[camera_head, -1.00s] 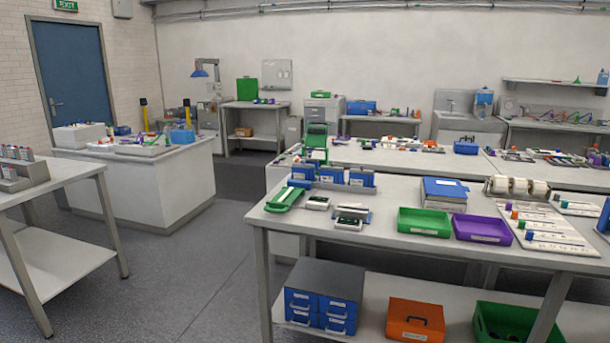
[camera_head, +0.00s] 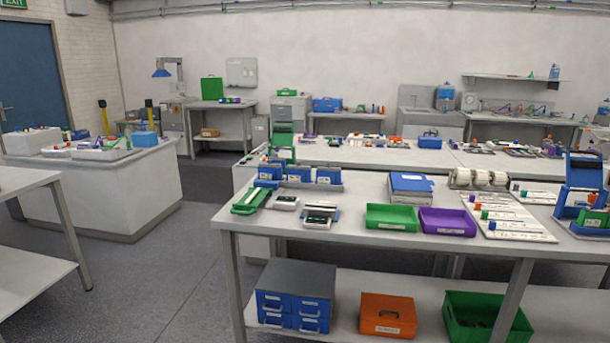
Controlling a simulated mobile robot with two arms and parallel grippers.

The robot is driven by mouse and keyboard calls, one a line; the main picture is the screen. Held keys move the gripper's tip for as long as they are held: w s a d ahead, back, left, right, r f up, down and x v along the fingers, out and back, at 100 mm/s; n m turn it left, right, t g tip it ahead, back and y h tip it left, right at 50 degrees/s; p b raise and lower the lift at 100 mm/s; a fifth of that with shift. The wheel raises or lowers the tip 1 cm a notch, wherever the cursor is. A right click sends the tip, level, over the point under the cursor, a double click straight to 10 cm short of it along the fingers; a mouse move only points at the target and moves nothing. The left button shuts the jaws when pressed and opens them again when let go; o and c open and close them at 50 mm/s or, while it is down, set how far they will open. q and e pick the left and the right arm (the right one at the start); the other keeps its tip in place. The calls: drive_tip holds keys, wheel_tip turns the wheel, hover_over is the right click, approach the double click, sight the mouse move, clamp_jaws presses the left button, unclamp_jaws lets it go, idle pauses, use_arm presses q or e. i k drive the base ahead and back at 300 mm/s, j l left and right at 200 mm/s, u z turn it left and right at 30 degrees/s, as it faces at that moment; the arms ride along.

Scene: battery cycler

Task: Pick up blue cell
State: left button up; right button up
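Neither of my grippers is in view. On the right part of the near table (camera_head: 345,235), a white sheet or board (camera_head: 518,227) carries a column of small cell-like pieces with coloured ends along its left side. A small blue piece (camera_head: 490,226) near the front of that column may be the blue cell, but it is too small to be sure. Another white strip with small coloured pieces (camera_head: 535,196) lies behind it.
A green tray (camera_head: 391,218) and a purple tray (camera_head: 447,222) sit left of the board. A blue-framed device (camera_head: 584,170) stands at the right. A drawer unit (camera_head: 293,298), orange case (camera_head: 387,316) and green bin (camera_head: 485,320) fill the lower shelf. Open floor (camera_head: 150,285) lies left.

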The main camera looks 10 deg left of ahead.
sight(269, 173)
drive_tip(key=i+j+z, duration=0.35)
drive_tip(key=j, duration=0.25)
drive_tip(key=i+j+z, duration=0.4)
drive_tip(key=j, duration=0.3)
